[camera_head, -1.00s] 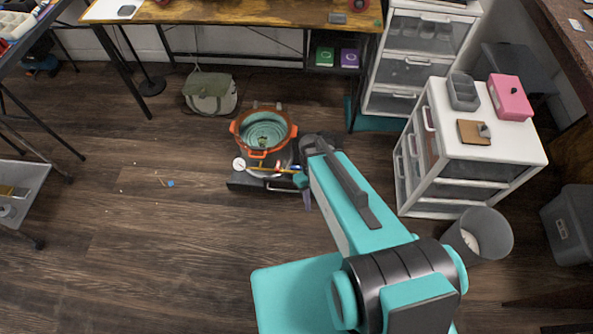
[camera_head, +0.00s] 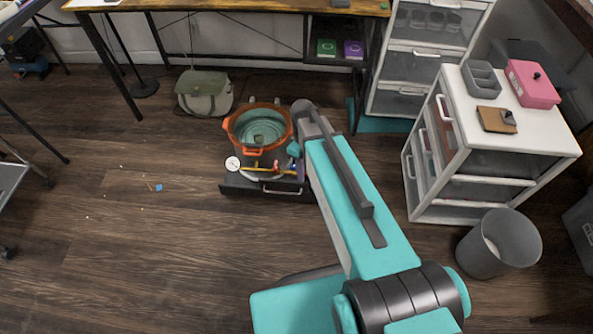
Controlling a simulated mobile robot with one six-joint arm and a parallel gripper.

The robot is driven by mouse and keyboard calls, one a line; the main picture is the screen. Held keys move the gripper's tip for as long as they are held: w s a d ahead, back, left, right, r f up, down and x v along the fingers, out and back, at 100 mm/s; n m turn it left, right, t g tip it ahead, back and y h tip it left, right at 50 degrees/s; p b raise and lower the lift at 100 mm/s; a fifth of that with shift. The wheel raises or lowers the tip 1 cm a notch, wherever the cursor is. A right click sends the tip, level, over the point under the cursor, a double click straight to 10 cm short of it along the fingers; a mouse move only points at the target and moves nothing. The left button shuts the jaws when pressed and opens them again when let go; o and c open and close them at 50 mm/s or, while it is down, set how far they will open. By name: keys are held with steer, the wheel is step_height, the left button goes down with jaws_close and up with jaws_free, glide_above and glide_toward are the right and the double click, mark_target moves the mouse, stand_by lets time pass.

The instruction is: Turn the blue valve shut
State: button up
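A pipe assembly with a white round gauge (camera_head: 233,163) and a yellow pipe (camera_head: 262,168) runs across the front of an orange pot (camera_head: 258,130). It sits above a dark drawer box (camera_head: 245,187) on the floor. My teal arm reaches forward from the lower right and ends beside the right end of the pipe. A small teal part (camera_head: 293,149) shows at the arm's end. My fingertips are too small and too hidden to tell apart there. I cannot clearly make out the blue valve; a small bluish-purple patch (camera_head: 300,171) shows at the pipe's right end, close to my arm.
A white drawer unit (camera_head: 470,180) and a grey bin (camera_head: 492,250) stand to the right. A green bag (camera_head: 204,95) lies behind left of the pot. Small scraps and a blue bit (camera_head: 158,187) lie on the left floor, which is otherwise mostly clear.

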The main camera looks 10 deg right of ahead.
steer(key=w+n+t+b, duration=0.2)
steer(key=w+n+b, duration=0.3)
steer(key=w+b, duration=0.8)
steer(key=shift+f+n+b, duration=0.25)
steer(key=shift+n+b, duration=0.15)
steer(key=shift+b, duration=2.6)
steer(key=shift+f, duration=0.15)
step_height(320, 180, down, 14)
steer(key=b, duration=0.6)
steer(key=shift+r, duration=0.25)
steer(key=shift+c, duration=0.5)
jaws_close()
